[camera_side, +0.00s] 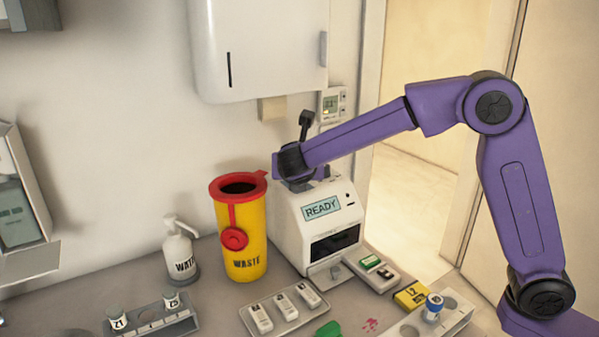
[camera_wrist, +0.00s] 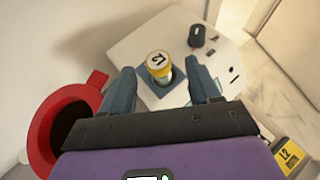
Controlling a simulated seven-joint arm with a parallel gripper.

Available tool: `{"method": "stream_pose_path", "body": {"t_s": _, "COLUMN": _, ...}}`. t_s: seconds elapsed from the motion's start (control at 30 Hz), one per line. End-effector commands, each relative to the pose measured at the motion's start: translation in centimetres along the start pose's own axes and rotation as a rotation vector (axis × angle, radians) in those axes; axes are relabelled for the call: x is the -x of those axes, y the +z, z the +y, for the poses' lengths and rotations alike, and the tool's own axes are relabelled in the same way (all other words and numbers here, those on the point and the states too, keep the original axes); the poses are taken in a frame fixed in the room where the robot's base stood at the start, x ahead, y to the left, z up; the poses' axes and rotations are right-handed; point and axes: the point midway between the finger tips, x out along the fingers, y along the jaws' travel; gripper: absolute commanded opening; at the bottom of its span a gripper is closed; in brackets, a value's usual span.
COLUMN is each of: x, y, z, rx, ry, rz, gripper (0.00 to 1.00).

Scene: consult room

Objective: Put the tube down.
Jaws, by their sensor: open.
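The tube (camera_wrist: 158,62) has a pale lid with dark lettering and a yellow rim, and shows in the wrist view. It stands in a dark square opening on top of the white analyser (camera_wrist: 135,45). My gripper (camera_wrist: 160,80) is open, with one finger on each side of the tube and a visible gap to each. In the side view the analyser (camera_side: 287,225) has a "READY" screen, and my gripper (camera_side: 299,182) is low over its top. The tube cannot be made out there.
A yellow waste bin (camera_side: 250,245) with a red rim stands close left of the analyser. A water bottle (camera_side: 181,255), a tray of cartridges (camera_side: 262,333), a yellow L2 box (camera_side: 411,295) and tube racks (camera_side: 155,328) are on the counter.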

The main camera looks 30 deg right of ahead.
Motion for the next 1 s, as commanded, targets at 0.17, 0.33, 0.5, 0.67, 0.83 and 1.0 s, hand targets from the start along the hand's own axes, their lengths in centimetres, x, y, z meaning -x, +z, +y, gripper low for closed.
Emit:
{"method": "stream_pose_path", "body": {"t_s": 0.17, "x": 3.4, "y": 0.0, "z": 0.1, "rx": 0.000, "ry": 0.006, "rz": -0.001, "gripper": 0.62}}
{"method": "stream_pose_path", "body": {"t_s": 0.33, "x": 5.2, "y": 0.1, "z": 0.1, "rx": -0.001, "ry": 0.005, "rz": -0.002, "gripper": 0.62}}
{"method": "stream_pose_path", "body": {"t_s": 0.5, "x": 5.7, "y": 0.0, "z": 0.1, "rx": 0.000, "ry": 0.004, "rz": -0.001, "gripper": 0.62}}
{"method": "stream_pose_path", "body": {"t_s": 0.67, "x": 5.7, "y": 0.0, "z": 0.0, "rx": -0.003, "ry": 0.005, "rz": 0.001, "gripper": 0.62}}
{"method": "stream_pose_path", "body": {"t_s": 0.83, "x": 6.1, "y": -1.3, "z": -1.6, "rx": -0.086, "ry": 0.007, "rz": 0.071, "gripper": 0.62}}
{"method": "stream_pose_path", "body": {"t_s": 1.0, "x": 7.3, "y": -4.7, "z": -6.0, "rx": -0.298, "ry": -0.015, "rz": 0.247, "gripper": 0.62}}
